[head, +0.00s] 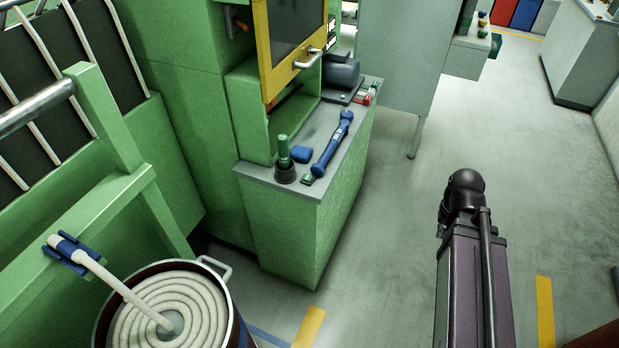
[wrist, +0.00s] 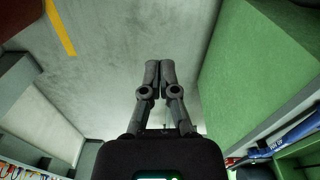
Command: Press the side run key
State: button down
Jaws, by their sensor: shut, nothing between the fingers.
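I cannot tell for sure which thing is the side run key. A small green key (head: 307,180) sits on the grey bench top (head: 262,178) near its front edge, beside a blue torque wrench (head: 332,145). Another small green spot (head: 343,97) shows on a dark box farther back on the bench. My gripper (wrist: 159,64) is shut and empty in the wrist view, over bare floor and apart from the bench. My gripper's fingers do not show in the head view.
The bench also bears a green-handled tool in a dark cup (head: 284,172) and a blue block (head: 301,154). A yellow-framed door (head: 262,45) stands above it. A drum of coiled rope (head: 215,278) stands at the lower left.

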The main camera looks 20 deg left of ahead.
jog(key=w+a+n+t+h, duration=0.1)
jog(key=w+a+h, duration=0.1)
jog(key=w+a, duration=0.6)
notch_tip(320, 180, up, 3)
jog(key=n+t+h+b, duration=0.1)
jog(key=n+t+b, duration=0.2)
jog(key=t, duration=0.4)
send_over(311, 175)
jog(key=s, duration=0.2)
jog(key=shift+a, duration=0.45)
jog(key=shift+f, duration=0.2)
notch_tip(311, 175, down, 8)
jog(key=b, duration=0.8)
jog(key=shift+f, duration=0.25)
jog(key=shift+f+b, duration=0.85)
jog(key=shift+b, duration=0.25)
jog(key=shift+r, duration=0.1)
dwell(0.5)
jog(key=shift+r+p, duration=0.75)
jog(key=shift+p, duration=0.15)
jog(key=shift+w, duration=0.1)
